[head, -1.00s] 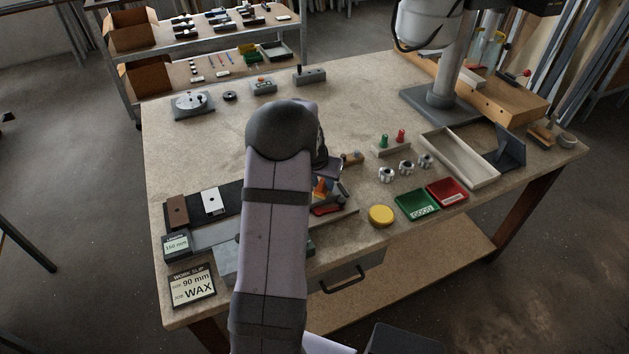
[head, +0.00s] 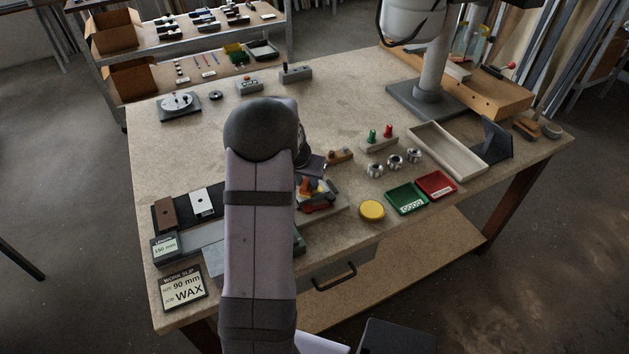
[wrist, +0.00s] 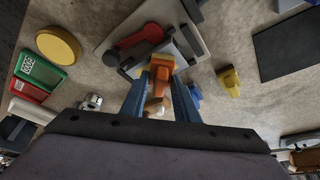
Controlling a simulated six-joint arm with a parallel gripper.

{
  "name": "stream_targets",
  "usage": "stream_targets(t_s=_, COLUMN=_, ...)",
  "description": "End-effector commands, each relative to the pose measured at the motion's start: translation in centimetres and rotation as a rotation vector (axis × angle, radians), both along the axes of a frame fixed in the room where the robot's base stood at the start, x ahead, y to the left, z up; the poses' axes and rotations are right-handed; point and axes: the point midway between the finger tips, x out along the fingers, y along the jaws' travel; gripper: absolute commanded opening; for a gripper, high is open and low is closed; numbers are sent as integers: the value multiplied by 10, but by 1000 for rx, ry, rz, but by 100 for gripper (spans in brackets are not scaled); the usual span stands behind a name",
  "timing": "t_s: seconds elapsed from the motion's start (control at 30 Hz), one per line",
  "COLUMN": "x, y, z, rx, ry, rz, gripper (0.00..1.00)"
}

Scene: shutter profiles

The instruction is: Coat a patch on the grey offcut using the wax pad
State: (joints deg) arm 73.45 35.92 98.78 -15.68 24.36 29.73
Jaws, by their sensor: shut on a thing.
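My gripper (wrist: 158,100) has two blue fingers, shut on an orange block with a paler part, which I take to be the wax pad (wrist: 161,68). It is in the middle of the wrist view, over the edge of a pale board with a red and black clamp (wrist: 142,38). In the head view the clamp (head: 318,208) shows just right of my arm, with orange above it. Grey strips (wrist: 190,38) lie by the clamp; one may be the grey offcut, but I cannot tell which. The pad's underside is hidden, so contact cannot be told.
A yellow round tin (head: 372,211), a green tray (head: 406,199) and a red tray (head: 436,185) stand right of the board. A work slip (head: 182,288) reads 90 mm, WAX.

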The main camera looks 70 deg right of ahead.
Motion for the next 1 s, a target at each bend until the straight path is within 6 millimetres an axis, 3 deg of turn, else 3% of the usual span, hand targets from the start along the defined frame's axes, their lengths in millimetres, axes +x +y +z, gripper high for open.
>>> stream_targets(t_s=0.27, x=19, y=18, z=-2, rx=-1, ry=1, rz=3, gripper=7)
stream_targets(t_s=0.4, x=17, y=17, z=27, rx=-2, ry=-1, rz=-1, gripper=7)
stream_targets(t_s=1.0, x=17, y=17, z=78, rx=0, ry=-1, rz=0, gripper=7)
